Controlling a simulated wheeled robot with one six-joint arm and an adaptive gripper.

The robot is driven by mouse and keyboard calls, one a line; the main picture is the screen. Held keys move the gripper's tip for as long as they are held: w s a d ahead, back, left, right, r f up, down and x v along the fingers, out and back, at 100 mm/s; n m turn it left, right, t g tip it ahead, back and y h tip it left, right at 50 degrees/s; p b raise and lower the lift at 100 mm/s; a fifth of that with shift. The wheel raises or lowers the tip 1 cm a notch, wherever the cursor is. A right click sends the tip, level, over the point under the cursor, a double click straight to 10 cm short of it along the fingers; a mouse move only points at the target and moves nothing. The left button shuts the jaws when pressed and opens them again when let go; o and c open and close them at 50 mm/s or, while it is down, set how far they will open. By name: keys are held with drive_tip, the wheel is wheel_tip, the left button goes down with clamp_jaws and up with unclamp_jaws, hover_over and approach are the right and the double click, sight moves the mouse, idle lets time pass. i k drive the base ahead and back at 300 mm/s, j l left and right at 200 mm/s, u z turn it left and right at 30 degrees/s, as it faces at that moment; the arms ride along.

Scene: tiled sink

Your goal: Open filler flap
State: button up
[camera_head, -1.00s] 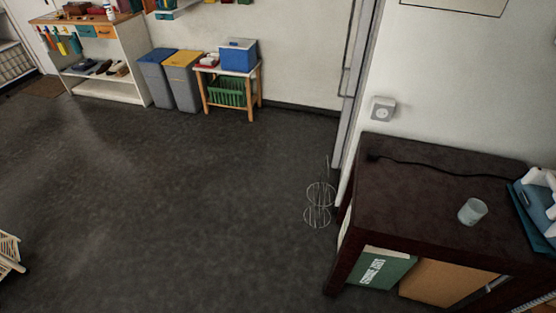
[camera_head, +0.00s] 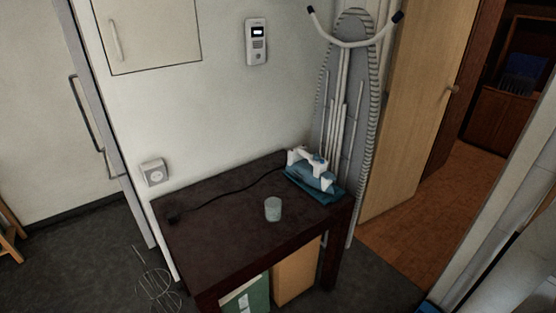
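A white and teal steam iron (camera_head: 318,176) rests on a teal pad (camera_head: 322,194) at the right end of a dark table. A filler flap cannot be made out on it at this size. A translucent cup (camera_head: 273,209) stands upright on the table, left of the iron and apart from it. My gripper is not in view.
The dark table (camera_head: 215,226) stands against the wall. A black cord (camera_head: 232,192) runs across its top. A folded ironing board (camera_head: 350,95) leans behind its right end. An open wooden door (camera_head: 412,110) is at the right. A wire stand (camera_head: 158,283) stands on the floor at left.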

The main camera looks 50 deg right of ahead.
sight(328, 175)
drive_tip(key=j+z, duration=0.2)
drive_tip(key=z, duration=0.25)
drive_tip(key=j+z, duration=0.2)
drive_tip(key=z, duration=0.2)
drive_tip(key=l+z, duration=0.25)
drive_tip(key=i+l+z, duration=0.2)
drive_tip(key=i+j+z, duration=0.15)
drive_tip(key=j, duration=0.25)
drive_tip(key=j+z, duration=0.2)
drive_tip(key=j, duration=0.25)
drive_tip(key=i, duration=0.05)
